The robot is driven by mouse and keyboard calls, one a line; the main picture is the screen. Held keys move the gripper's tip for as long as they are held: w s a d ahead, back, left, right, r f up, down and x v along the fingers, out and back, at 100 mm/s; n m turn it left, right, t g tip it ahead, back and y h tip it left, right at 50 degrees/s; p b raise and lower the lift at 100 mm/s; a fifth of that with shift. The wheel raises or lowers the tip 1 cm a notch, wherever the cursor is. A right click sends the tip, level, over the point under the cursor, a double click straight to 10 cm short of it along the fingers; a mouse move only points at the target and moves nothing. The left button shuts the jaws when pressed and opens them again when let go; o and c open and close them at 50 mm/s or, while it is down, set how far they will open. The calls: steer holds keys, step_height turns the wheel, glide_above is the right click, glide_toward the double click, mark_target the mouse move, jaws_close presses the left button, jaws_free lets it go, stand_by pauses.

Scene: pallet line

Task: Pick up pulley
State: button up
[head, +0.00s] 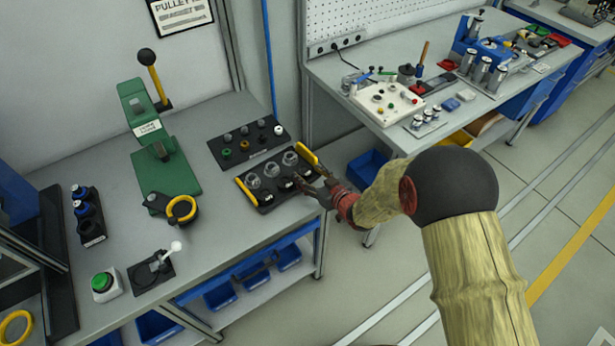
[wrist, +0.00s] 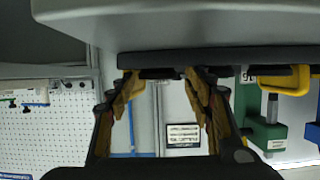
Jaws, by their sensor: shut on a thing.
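A black tray (head: 266,207) with yellow handles lies at the right end of the near bench. It holds clear-grey round parts at the back and dark pulleys at the front. My gripper (head: 302,183) reaches in from the right at the tray's front right and is shut on a dark pulley (wrist: 160,73). The pulley is mostly hidden by the fingers, and I cannot tell whether it is clear of the tray. The wrist view is upside down; my gripper (wrist: 160,82) shows there with its fingers apart around the dark part, close under the tray edge (wrist: 220,57).
A black plate (head: 240,152) with small coloured parts lies behind the tray. A green press (head: 155,150) stands to the left, with a yellow ring (head: 181,209) before it. A second bench (head: 400,135) is at the right.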

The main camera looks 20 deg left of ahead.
steer(key=shift+s+d+f, duration=0.15)
steer(key=shift+d+f, duration=0.1)
steer(key=shift+f, duration=0.35)
jaws_close()
steer(key=shift+r, duration=0.1)
